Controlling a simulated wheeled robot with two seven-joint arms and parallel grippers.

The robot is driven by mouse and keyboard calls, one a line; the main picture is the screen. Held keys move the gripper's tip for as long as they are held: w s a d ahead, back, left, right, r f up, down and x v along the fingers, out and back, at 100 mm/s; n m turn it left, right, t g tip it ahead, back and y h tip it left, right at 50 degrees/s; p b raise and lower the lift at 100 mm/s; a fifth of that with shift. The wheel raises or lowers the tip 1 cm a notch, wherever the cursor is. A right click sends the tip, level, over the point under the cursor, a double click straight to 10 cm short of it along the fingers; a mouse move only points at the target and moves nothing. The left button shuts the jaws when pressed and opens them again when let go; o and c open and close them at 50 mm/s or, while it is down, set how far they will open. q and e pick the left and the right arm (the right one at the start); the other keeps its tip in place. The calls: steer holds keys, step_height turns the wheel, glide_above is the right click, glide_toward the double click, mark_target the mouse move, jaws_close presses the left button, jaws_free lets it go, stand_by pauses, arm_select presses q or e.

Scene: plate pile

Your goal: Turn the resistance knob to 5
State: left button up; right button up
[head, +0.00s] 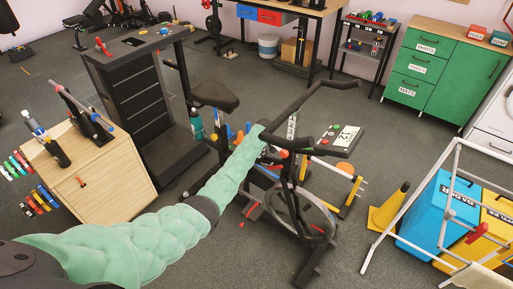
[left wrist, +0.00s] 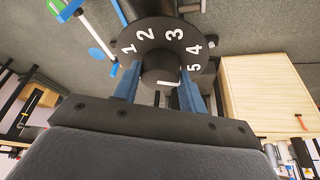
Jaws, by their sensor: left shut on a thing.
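In the left wrist view a black round dial plate (left wrist: 134,36) carries white numbers 1 to 5 in an arc. The black resistance knob (left wrist: 160,66) stands at its middle, with a white mark on its near face. I cannot tell for sure which number the mark points to. My left gripper (left wrist: 160,82) is shut on the knob, a blue finger on each side. In the head view my green-sleeved left arm reaches to the black exercise bike (head: 322,222) and hides the knob. My right gripper is in neither view.
A yellow wet-floor cone (head: 388,212), a white frame and blue (head: 425,215) and yellow bins stand at right.

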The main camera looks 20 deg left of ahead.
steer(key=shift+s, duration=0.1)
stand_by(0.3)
arm_select(q)
steer(key=o, duration=1)
steer(key=shift+c, duration=0.2)
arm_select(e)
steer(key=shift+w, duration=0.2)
arm_select(q)
steer(key=shift+s+d+r, duration=0.15)
steer(key=shift+d+r, duration=0.1)
steer(key=shift+r, duration=0.3)
steer(key=b+v, duration=0.1)
steer(key=v, duration=0.5)
steer(key=shift+r+b, duration=0.25)
steer(key=shift+b, duration=0.1)
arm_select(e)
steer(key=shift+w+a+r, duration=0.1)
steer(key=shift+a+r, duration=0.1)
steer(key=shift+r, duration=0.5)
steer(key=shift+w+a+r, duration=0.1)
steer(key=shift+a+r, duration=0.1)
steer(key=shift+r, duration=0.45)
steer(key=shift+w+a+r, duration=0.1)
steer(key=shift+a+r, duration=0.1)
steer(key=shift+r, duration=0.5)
arm_select(q)
steer(key=shift+s+d, duration=0.1)
